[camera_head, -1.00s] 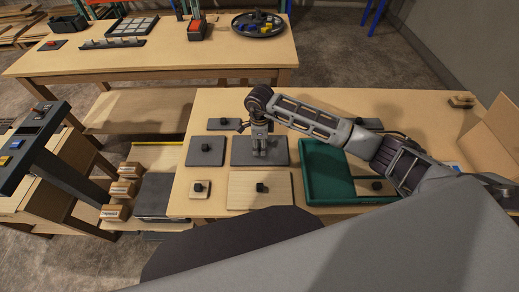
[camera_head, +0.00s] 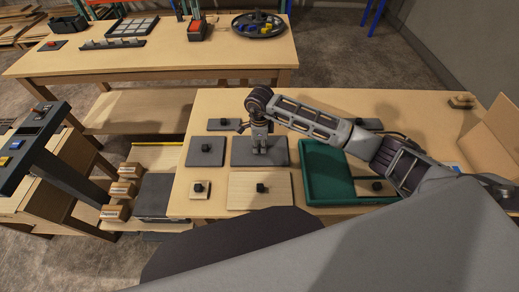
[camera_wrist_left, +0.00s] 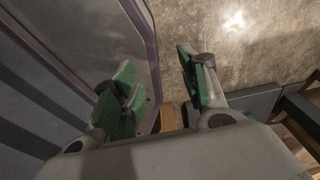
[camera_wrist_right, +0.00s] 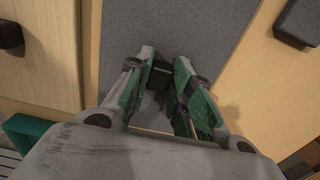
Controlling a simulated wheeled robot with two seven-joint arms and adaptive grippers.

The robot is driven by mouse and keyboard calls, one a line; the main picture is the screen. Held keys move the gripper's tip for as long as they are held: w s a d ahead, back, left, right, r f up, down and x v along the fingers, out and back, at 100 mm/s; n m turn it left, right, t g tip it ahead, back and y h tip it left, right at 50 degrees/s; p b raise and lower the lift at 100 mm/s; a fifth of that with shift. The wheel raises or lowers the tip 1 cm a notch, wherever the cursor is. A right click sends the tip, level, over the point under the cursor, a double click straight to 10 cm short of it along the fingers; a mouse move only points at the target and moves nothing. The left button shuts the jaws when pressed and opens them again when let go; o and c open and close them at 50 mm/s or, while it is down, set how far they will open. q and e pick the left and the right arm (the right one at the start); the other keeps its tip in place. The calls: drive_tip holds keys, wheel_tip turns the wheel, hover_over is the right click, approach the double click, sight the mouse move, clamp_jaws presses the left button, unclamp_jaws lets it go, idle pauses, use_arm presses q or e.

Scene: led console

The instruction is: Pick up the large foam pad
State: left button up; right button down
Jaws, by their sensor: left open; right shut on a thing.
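The large foam pad (camera_head: 273,158) is a dark grey rectangle with a black knob on top. It lies at the middle of the near table, left of the green tray. My right gripper (camera_head: 261,148) points down over it and is shut on its knob. In the right wrist view the grey pad (camera_wrist_right: 170,30) lies beneath the fingers, and the black knob (camera_wrist_right: 160,75) is between the green-padded fingertips. I cannot tell whether the pad is off the table. My left gripper (camera_wrist_left: 160,90) is open and empty above the floor in the left wrist view; the head view does not show it.
A smaller grey pad (camera_head: 205,152) lies just left, and a wooden board (camera_head: 240,190) with a knob lies just in front. The green tray (camera_head: 322,190) stands close on the right. An open cardboard box (camera_head: 490,145) is at the right edge.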

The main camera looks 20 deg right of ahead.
drive_tip(key=shift+r, duration=0.95)
wheel_tip(320, 180, up, 7)
drive_tip(key=shift+f+b, duration=0.1)
drive_tip(key=shift+b, duration=0.45)
use_arm(q)
drive_tip(key=shift+w+a+f, duration=0.25)
drive_tip(key=shift+w+f, duration=0.05)
drive_tip(key=shift+f, duration=0.25)
use_arm(e)
drive_tip(key=shift+r, duration=0.7)
use_arm(q)
drive_tip(key=shift+d, duration=0.1)
drive_tip(key=shift+r, duration=0.15)
use_arm(e)
drive_tip(key=shift+s+f, duration=0.2)
